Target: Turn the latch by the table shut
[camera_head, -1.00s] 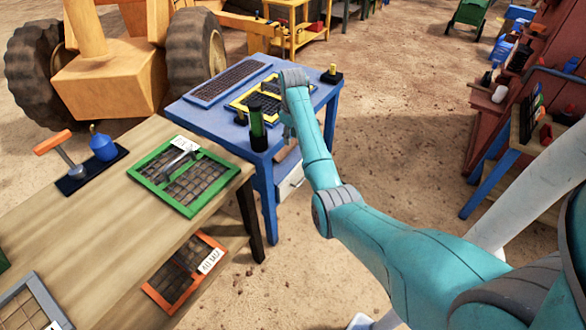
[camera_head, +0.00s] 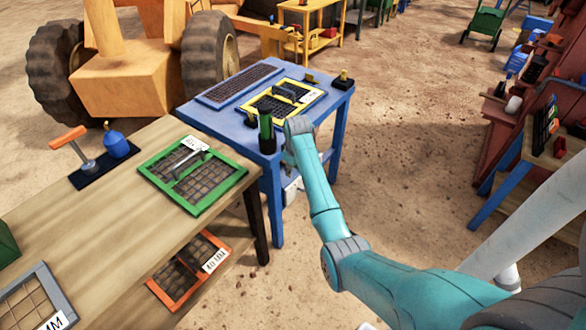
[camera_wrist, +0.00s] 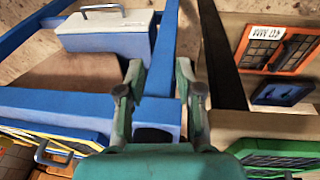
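The blue table (camera_head: 215,117) stands beyond a wooden table. I cannot pick out the latch with certainty. A blue block with a dark face (camera_wrist: 157,121) shows between my fingers in the wrist view, by a blue table leg (camera_wrist: 164,55); whether it is the latch I cannot tell. My gripper (camera_wrist: 159,82) is open, with its two fingers apart and nothing visibly held. In the head view my arm's end (camera_head: 299,128) is low by the blue table's near right side, and the fingers are not clear there.
A green bottle-like thing (camera_head: 266,127) stands at the blue table's near edge, close to my arm. A yellow-framed screen (camera_head: 318,96) lies on top. The wooden table (camera_head: 95,215) stands left; open dirt lies right.

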